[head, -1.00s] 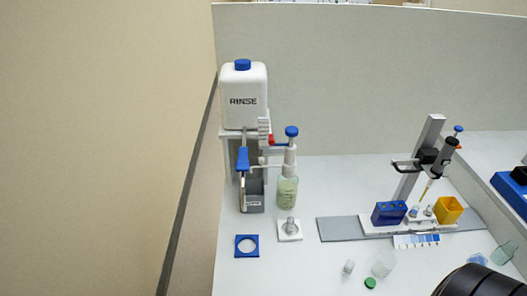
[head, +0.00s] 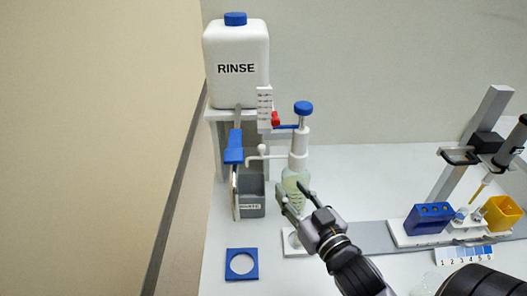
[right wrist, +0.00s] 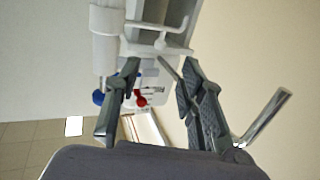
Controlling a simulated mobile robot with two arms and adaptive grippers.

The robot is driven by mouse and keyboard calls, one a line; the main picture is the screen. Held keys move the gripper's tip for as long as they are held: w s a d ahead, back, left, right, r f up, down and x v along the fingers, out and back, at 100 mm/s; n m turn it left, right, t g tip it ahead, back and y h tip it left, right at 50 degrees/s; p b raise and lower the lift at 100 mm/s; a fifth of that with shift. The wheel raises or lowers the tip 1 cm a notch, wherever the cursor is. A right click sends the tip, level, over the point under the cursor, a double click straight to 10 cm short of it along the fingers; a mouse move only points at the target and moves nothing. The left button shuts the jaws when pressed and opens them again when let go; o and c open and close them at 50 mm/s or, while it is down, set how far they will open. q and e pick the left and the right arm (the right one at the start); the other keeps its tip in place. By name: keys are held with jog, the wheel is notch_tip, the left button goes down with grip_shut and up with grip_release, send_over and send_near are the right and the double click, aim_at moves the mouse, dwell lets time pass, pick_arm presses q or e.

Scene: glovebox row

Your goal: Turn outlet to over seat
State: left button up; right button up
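The dispenser (head: 299,145) has a white body and blue knob and sits on a bottle of pale green liquid (head: 290,179). Its thin white outlet (head: 270,157) points left, its bent tip near the grey waste bin (head: 250,211). In the right wrist view the outlet (right wrist: 160,49) lies beyond my fingertips. The white square seat (head: 290,251) is in front of the bottle, partly hidden by my right gripper (head: 290,188). That gripper is open in front of the bottle, and it also shows empty in the right wrist view (right wrist: 158,66). My left gripper is not in view.
A white RINSE tank (head: 236,80) stands behind on a shelf, with a blue lever (head: 234,148) below. A blue square ring (head: 241,264) lies in front. A pipette stand (head: 471,145), blue rack (head: 428,218) and yellow box (head: 502,213) are on the right.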

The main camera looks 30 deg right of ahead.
aim_at(263, 149)
jog(key=shift+t, duration=0.3)
jog(key=w+p, duration=0.1)
jog(key=w, duration=0.4)
jog(key=w+r+p, duration=0.1)
jog(key=w, duration=0.9)
jog(key=shift+w+d+r+p, duration=0.25)
jog(key=shift+w+d+p, duration=0.05)
jog(key=shift+d+p, duration=0.1)
jog(key=shift+w, duration=0.6)
jog(key=c, duration=0.9)
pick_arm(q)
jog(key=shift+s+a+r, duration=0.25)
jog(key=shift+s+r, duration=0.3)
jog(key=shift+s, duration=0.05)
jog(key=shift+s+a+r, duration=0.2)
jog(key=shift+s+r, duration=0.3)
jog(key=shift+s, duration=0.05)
pick_arm(e)
grip_shut()
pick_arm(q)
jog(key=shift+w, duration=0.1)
